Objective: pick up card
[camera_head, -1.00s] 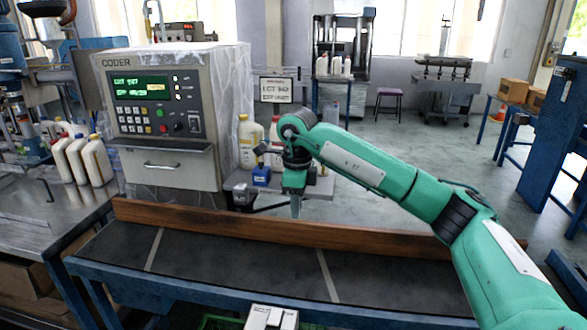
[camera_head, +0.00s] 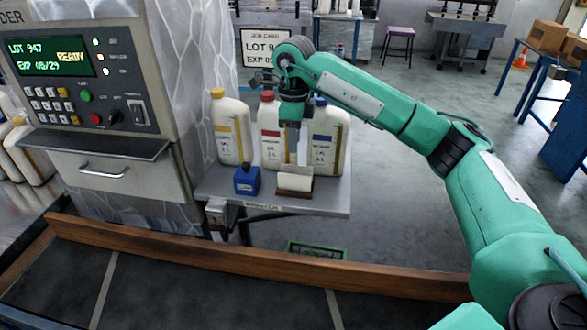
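A white card with a dark frame, headed "JOB CARD" (camera_head: 265,47), stands upright behind the small shelf. It shows "LOT 9" and "EXP 05"; my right arm hides its right part. My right gripper (camera_head: 291,148) points down above the small shelf, in front of the red-capped bottle (camera_head: 269,132). It is in front of and below the card in the picture. Its fingers show nearly edge-on, so I cannot tell whether they are open. No held object shows. My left gripper is not in view.
The coder machine (camera_head: 85,85) stands left. A wooden rail (camera_head: 240,264) edges the dark conveyor in front.

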